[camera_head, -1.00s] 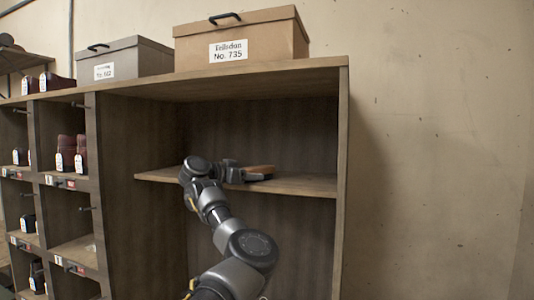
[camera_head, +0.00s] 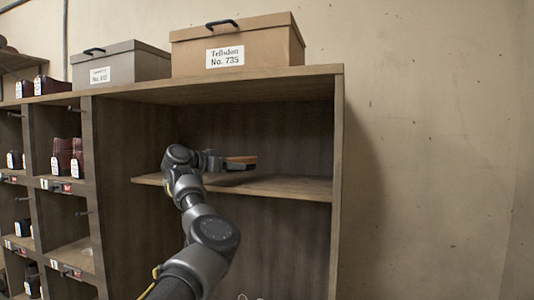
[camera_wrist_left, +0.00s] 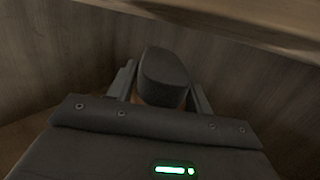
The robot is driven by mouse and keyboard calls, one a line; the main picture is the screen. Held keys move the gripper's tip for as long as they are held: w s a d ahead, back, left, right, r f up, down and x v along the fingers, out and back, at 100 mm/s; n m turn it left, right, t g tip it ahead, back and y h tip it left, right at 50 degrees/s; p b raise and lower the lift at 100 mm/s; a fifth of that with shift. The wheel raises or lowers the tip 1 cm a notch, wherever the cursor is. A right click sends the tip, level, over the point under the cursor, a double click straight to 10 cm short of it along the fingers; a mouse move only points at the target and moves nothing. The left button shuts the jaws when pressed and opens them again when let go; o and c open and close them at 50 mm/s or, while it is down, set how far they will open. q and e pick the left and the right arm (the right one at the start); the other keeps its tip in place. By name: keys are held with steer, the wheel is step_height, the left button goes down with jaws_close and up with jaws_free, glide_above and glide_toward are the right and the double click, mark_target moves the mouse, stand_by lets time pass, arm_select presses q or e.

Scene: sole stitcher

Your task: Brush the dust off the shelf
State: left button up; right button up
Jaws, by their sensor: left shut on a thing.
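A wooden shelf (camera_head: 290,186) spans the open bay of the dark cabinet. My left gripper (camera_head: 222,163) is inside the bay above the shelf. It is shut on a brush (camera_head: 241,160) with an orange-brown wooden top and a dark underside. The brush is held roughly level and appears a little above the shelf board. In the left wrist view the dark brush (camera_wrist_left: 163,75) sits between the two fingers of the left gripper (camera_wrist_left: 162,92). I cannot make out dust on the shelf. My right gripper is not in view.
A tan box (camera_head: 237,48) and a grey box (camera_head: 121,68) stand on the cabinet top. Cubbyholes with tagged shoes (camera_head: 68,157) are at the left. The cabinet's right side panel (camera_head: 338,170) bounds the bay. The shelf's right part is clear.

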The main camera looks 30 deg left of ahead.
arm_select(q)
step_height(320, 180, up, 3)
steer(key=shift+a+r+p, duration=0.1)
steer(key=shift+p, duration=0.45)
steer(key=shift+r, duration=0.3)
